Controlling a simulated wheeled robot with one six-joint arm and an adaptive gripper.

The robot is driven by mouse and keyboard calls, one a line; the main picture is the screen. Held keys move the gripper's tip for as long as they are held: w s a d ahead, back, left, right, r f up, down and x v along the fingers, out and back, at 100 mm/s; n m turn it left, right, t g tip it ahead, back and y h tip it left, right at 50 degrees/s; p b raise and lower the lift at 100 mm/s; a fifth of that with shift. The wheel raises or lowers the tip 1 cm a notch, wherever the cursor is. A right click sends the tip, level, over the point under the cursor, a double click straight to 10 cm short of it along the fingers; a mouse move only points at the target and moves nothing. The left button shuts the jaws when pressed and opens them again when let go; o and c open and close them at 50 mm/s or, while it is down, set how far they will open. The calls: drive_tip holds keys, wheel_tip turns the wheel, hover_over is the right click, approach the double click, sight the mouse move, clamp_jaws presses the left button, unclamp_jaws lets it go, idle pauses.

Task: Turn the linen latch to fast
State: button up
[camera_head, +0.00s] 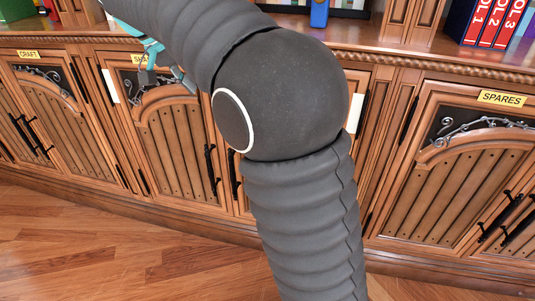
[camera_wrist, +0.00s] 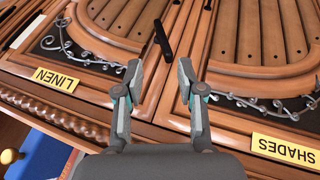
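In the wrist view, the yellow LINEN label (camera_wrist: 58,81) is on the cabinet frame at the left, beside an arched door. A slim black bar (camera_wrist: 163,38), which looks like a latch or handle, is on the wood between the linen door and the shades door; it is slightly tilted. I cannot tell its fast position. My gripper (camera_wrist: 159,70) is open, its fingertips apart and empty, with the bar just beyond the gap between them. In the head view my gripper (camera_head: 182,80) is partly hidden by my arm, near the cabinet front.
The SHADES label (camera_wrist: 285,149) is at the lower right of the wrist view. A blue object with a yellow knob (camera_wrist: 11,156) is at the lower left. In the head view, the SPARES cabinet (camera_head: 501,98) is at the right, red volumes (camera_head: 490,22) stand on the counter, and wooden floor (camera_head: 120,240) is clear.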

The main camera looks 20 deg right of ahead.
drive_tip(key=s+a+f+n+y, duration=0.2)
drive_tip(key=s+f+n+y, duration=0.15)
drive_tip(key=f+n, duration=0.4)
drive_tip(key=s+d+r+t+p, duration=0.1)
drive_tip(key=s+d+p, duration=0.1)
drive_tip(key=s, duration=0.5)
drive_tip(key=s+d+r+m+t+y+p, duration=0.1)
drive_tip(key=s+d+p, duration=0.2)
drive_tip(key=s, duration=0.5)
drive_tip(key=s+d+r+t+y+p, duration=0.1)
drive_tip(key=s+d+p, duration=0.1)
drive_tip(key=s, duration=0.6)
drive_tip(key=shift+d+r+t+p, duration=0.3)
drive_tip(key=shift+d+p, duration=0.1)
drive_tip(key=shift+d, duration=0.25)
drive_tip(key=shift+f, duration=0.1)
